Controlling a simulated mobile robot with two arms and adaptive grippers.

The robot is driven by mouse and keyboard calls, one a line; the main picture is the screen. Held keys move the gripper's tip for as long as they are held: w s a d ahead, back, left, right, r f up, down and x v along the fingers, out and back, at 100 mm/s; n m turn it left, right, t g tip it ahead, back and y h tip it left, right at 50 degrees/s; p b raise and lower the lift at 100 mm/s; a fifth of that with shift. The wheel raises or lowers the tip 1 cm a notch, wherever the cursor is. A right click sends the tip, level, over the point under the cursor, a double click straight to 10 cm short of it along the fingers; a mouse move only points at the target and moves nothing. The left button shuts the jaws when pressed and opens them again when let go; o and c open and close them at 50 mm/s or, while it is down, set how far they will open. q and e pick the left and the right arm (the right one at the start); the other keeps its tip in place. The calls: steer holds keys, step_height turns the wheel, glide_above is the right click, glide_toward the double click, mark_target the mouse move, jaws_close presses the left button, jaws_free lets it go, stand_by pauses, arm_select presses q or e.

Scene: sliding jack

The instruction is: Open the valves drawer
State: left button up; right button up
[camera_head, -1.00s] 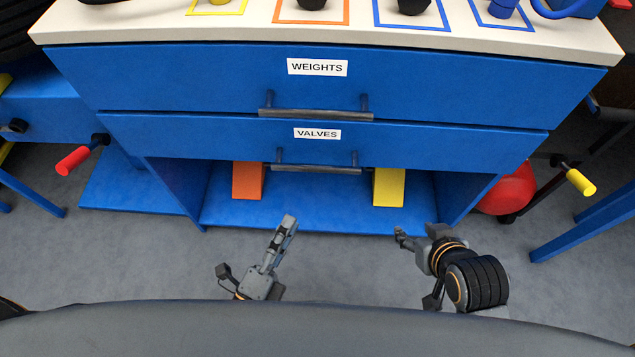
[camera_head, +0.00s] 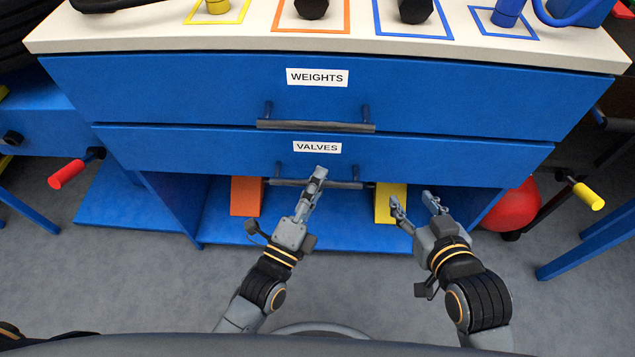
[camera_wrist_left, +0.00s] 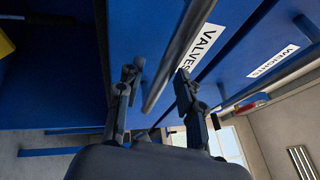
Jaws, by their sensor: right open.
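The valves drawer (camera_head: 200,148) is the lower blue drawer, with a white VALVES label (camera_head: 317,147) and a dark bar handle (camera_head: 345,185). It looks closed. My left gripper (camera_head: 317,178) is at the middle of this handle and covers part of it in the head view. In the left wrist view the gripper (camera_wrist_left: 156,76) has its fingers spread, with the handle bar (camera_wrist_left: 172,58) running between them; contact cannot be told. My right gripper (camera_head: 414,202) is open and empty, in front of the yellow block and right of the handle.
The weights drawer (camera_head: 200,92) with its own handle (camera_head: 315,126) is directly above. An orange block (camera_head: 246,197) and a yellow block (camera_head: 385,210) stand on the shelf below. A red ball (camera_head: 510,207) lies right of the cabinet. The grey floor in front is free.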

arm_select(q)
steer(key=shift+w+d+r, duration=0.1)
steer(key=shift+w, duration=0.05)
jaws_close()
stand_by(0.4)
